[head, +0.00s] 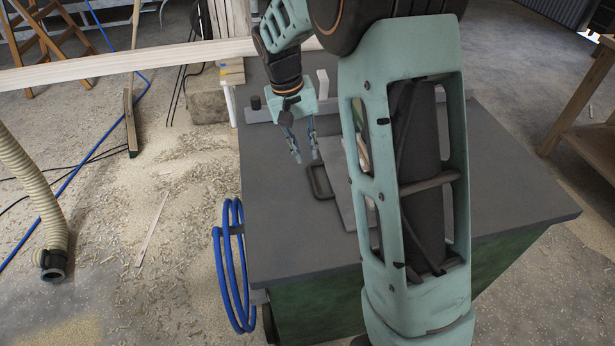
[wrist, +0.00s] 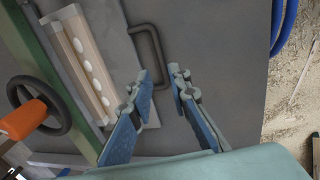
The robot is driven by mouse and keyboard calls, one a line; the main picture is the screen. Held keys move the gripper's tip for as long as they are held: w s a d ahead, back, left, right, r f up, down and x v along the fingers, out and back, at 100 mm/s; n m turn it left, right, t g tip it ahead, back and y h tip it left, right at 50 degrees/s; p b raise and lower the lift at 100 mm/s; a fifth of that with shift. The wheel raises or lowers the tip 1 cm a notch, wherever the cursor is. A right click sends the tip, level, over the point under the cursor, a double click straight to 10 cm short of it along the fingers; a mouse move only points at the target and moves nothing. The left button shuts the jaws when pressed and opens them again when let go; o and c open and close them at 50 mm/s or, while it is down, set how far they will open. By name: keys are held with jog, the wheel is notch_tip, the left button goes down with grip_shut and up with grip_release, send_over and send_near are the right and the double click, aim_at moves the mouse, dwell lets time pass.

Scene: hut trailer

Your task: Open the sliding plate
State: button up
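A dark, U-shaped handle (head: 320,181) lies on the grey table top, beside the left edge of a lighter grey plate (head: 340,188) that my arm partly hides. My gripper (head: 305,157) points down just behind the handle in the head view, its two fingers apart and empty. In the wrist view the handle (wrist: 151,38) runs up to the gap between the fingertips of my gripper (wrist: 160,75), and the left finger covers part of it. I cannot tell whether the fingers touch the handle or are above it.
The wrist view shows a wooden strip with pale ovals (wrist: 86,62) and a black wheel with an orange knob (wrist: 24,119). A blue hose (head: 231,262) hangs at the table's left side. The front of the table top (head: 295,240) is clear.

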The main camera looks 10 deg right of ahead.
aim_at(313, 182)
jog(key=f, duration=0.3)
jog(key=d+f, duration=0.1)
jog(key=f, duration=0.2)
jog(key=d+f, duration=0.1)
jog(key=f, duration=0.2)
jog(key=shift+f+b, duration=0.3)
grip_shut()
jog(key=shift+a, duration=0.1)
